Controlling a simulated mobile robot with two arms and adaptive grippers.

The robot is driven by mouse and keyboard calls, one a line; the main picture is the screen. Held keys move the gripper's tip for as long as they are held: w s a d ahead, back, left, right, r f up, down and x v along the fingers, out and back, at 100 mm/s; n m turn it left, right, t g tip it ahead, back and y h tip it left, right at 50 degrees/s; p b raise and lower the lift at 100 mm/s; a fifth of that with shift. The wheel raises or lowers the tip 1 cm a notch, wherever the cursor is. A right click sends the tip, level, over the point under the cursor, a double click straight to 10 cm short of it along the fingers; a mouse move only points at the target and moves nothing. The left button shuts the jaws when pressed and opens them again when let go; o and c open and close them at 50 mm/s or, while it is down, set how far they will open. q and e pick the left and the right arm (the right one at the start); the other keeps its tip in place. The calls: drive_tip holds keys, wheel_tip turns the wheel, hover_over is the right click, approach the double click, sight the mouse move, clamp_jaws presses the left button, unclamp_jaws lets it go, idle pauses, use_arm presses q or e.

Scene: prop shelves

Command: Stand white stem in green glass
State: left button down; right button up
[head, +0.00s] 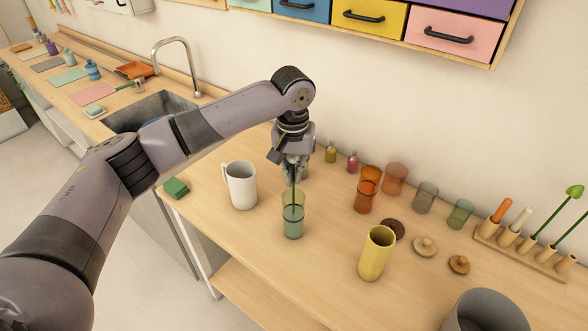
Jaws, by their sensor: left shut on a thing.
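The green glass (292,228) stands upright on the wooden counter, right of a white mug. My left gripper (295,172) is above the glass, pointing down and shut on a thin stem (294,200). The stem hangs upright, with its lower part inside the glass, seen through the wall. Whether its foot touches the bottom cannot be told. Its top is hidden by the gripper, so no white part shows. My right gripper is not in view.
The white mug (242,186) is close left of the glass. A yellow cup (376,254), an orange glass (366,190) and wooden lids (424,246) stand to the right. A rack (518,250) holds green stems at far right. Drawers (462,30) hang above.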

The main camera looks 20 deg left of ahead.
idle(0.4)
use_arm(q)
drive_tip(key=c, duration=1.7)
unclamp_jaws()
drive_tip(key=shift+o, duration=0.2)
drive_tip(key=r, duration=1.2)
drive_tip(key=shift+s, duration=0.35)
drive_tip(key=shift+f, duration=0.1)
